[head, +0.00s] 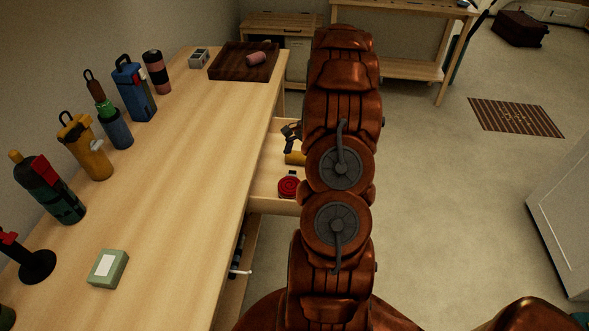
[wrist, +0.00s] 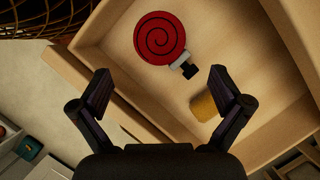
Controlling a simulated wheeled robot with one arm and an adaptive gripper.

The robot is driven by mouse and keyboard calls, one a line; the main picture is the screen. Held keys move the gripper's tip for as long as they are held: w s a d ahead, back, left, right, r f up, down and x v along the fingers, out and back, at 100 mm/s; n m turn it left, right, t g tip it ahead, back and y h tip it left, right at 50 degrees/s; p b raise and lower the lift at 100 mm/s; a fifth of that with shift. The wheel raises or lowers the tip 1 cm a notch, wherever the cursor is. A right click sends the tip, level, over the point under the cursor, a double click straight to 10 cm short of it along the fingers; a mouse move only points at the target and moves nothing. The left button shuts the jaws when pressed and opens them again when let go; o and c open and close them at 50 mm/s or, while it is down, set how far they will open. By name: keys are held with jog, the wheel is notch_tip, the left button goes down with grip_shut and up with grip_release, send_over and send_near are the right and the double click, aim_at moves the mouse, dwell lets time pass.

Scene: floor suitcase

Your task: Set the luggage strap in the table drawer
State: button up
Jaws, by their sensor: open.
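The luggage strap appears as a red spiral coil (wrist: 160,36) with a grey and black buckle at one end. In the wrist view it lies flat inside the open drawer (wrist: 215,32), ahead of the fingers. The head view also shows the red coil (head: 289,186) in the pulled-out table drawer (head: 268,188), towards its near end. My gripper (wrist: 160,80) is open, with nothing between its fingers, and the coil is apart from both fingertips. In the head view my arm hides the gripper and part of the drawer.
A yellow object (wrist: 204,107) and a dark item (head: 291,133) share the drawer. Several bottles, a green box (head: 108,268) and a dark tray (head: 232,62) stand on the tabletop (head: 175,195). Floor to the right is clear up to a striped mat (head: 515,117).

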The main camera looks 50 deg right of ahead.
jog(key=s+a+r+n+g+h, duration=0.1)
jog(key=a+r+n, duration=0.4)
jog(key=a+r, duration=0.45)
jog(key=s+a+r+n+g+h, duration=0.15)
jog(key=a+r+n, duration=0.35)
jog(key=a, duration=0.8)
jog(key=s+a+r+n+h, duration=0.1)
jog(key=s+a+n, duration=0.3)
jog(key=s, duration=0.5)
jog(key=s+a+r+n+h, duration=0.1)
jog(key=s+a+r+n, duration=0.3)
jog(key=s+a, duration=0.5)
jog(key=shift+s+n, duration=0.75)
jog(key=shift+n, duration=0.05)
notch_tip(320, 180, up, 3)
jog(key=p, duration=0.3)
